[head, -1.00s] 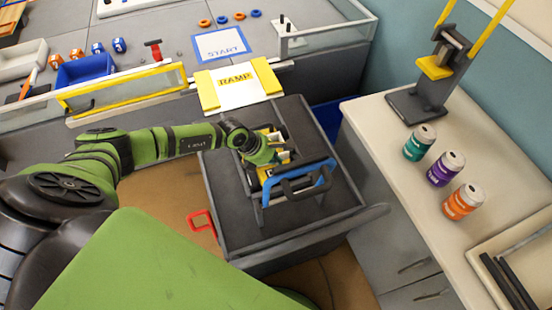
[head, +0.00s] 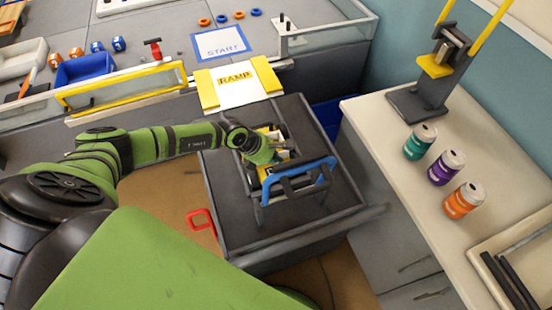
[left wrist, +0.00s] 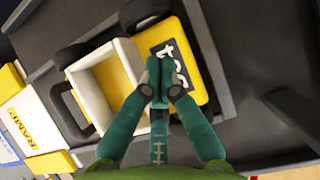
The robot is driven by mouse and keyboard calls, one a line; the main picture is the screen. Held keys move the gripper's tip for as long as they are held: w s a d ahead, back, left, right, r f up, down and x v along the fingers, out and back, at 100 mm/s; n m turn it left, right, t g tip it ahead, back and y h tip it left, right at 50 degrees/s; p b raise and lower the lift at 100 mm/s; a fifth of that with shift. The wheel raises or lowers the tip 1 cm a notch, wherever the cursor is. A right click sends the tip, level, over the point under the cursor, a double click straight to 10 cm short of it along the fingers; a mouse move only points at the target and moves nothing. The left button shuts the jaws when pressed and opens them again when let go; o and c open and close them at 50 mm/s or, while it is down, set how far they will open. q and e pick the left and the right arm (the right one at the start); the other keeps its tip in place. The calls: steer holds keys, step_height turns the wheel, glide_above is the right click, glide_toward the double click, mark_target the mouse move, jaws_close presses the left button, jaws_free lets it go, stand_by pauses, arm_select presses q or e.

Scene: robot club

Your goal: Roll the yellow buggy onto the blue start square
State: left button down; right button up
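The yellow buggy (left wrist: 187,68) has a white-walled open bed and black wheels. In the head view the buggy (head: 265,172) is on the dark grey trolley top, largely hidden by my left gripper (head: 268,152). In the left wrist view my left gripper (left wrist: 163,68) has its fingertips together over the buggy, beside the bed's wall. I see nothing between them; whether they touch the buggy is unclear. The blue-edged white START square (head: 222,38) lies on the grey table beyond the RAMP board (head: 238,98). My right gripper is not in view.
Yellow rails (head: 208,92) flank the ramp. A clear guard (head: 335,38) edges the table to its right. Several cans (head: 443,167) and a press (head: 432,75) stand on the right counter.

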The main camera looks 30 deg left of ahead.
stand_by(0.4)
arm_select(q)
steer(key=shift+f+b, duration=1.35)
steer(key=shift+f, duration=0.25)
steer(key=shift+s, duration=0.1)
